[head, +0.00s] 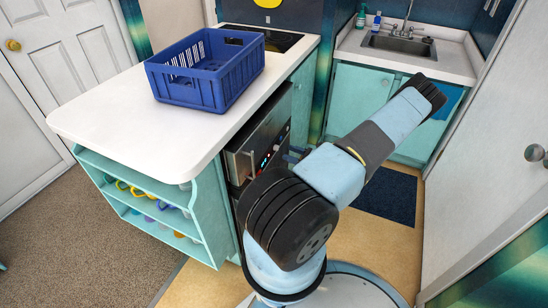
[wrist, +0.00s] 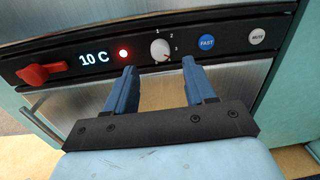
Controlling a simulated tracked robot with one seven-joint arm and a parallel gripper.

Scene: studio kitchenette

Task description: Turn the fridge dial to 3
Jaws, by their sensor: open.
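The fridge dial (wrist: 160,50) is a small round white knob on the dark control panel (wrist: 222,26), with the numbers 1, 2 and 3 around its top and right. I cannot tell clearly which number its mark points at. My gripper (wrist: 159,66) is open, its two blue fingers on either side of the dial's lower part in the picture. The fingers appear apart from the dial, and nothing is between them. In the head view the fridge (head: 240,162) is under the counter, and my arm hides part of its front and most of my gripper.
A blue crate (head: 205,68) stands on the white counter (head: 120,108).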

